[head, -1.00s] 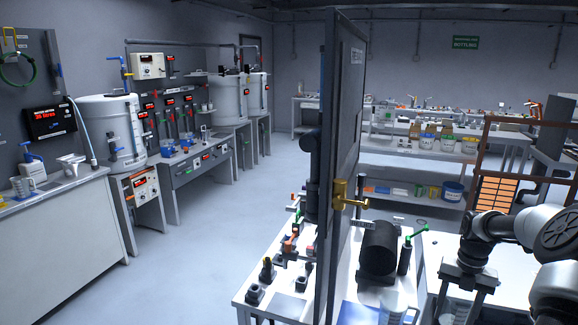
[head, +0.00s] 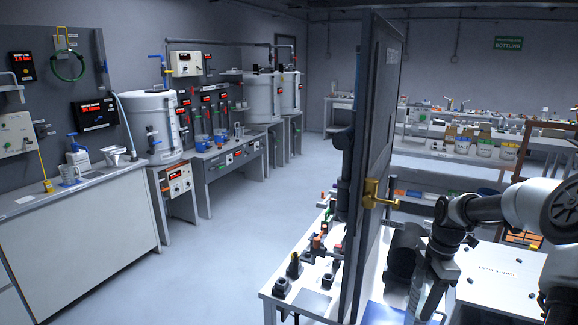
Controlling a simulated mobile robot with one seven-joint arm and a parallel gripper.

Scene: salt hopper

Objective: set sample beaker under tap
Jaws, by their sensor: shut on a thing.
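My gripper (head: 424,306) is at the bottom right, by the edge of the door. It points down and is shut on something. What it holds is cut off by the lower picture edge and cannot be made out, so I cannot confirm that it is the sample beaker. A large pale tank (head: 152,128) stands left of centre, with a control box below it. Two more tanks (head: 262,98) (head: 289,92) stand farther back. A tap on them is too small to tell.
A dark upright door (head: 376,170) with a brass handle stands close in front. A white bench (head: 310,295) with small fittings lies at its foot. Grey floor (head: 230,240) is open between this bench and the left counter. Shelved benches (head: 460,150) stand at the back right.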

